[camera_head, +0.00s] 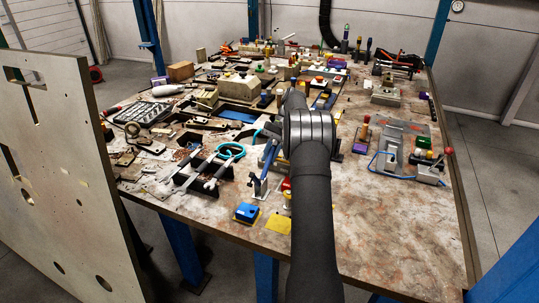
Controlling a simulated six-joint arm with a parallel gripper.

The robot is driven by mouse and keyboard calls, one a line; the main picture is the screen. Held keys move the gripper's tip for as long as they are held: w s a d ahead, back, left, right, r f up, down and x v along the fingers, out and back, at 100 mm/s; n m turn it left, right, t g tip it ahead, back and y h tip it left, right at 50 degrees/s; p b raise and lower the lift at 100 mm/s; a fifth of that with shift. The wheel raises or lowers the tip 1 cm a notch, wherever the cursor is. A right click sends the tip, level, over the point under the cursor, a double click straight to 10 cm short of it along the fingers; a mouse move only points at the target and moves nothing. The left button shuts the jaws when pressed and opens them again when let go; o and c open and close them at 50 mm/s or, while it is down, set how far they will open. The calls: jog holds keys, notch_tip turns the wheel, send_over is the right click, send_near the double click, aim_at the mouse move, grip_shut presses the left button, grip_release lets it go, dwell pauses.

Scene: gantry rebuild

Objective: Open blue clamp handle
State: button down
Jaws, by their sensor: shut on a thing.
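The blue clamp handle (265,166) stands upright and slightly tilted near the middle of the table, just left of my dark arm. Its foot is near a pale base plate on the table. My gripper (272,133) shows only in small part, left of my ringed wrist, at the top end of the handle. It is shut on the handle there. The fingertips are small and dark, and my wrist hides part of the area behind.
Left of the handle are a black frame and teal-handled pliers (230,151). A grey fixture (404,140) stands at right. The table (390,245) is bare at front right. A perforated panel (75,190) stands at left.

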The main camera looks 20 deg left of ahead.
jog(key=shift+f, duration=0.1)
dwell(0.3)
jog(key=c, duration=1.3)
grip_release()
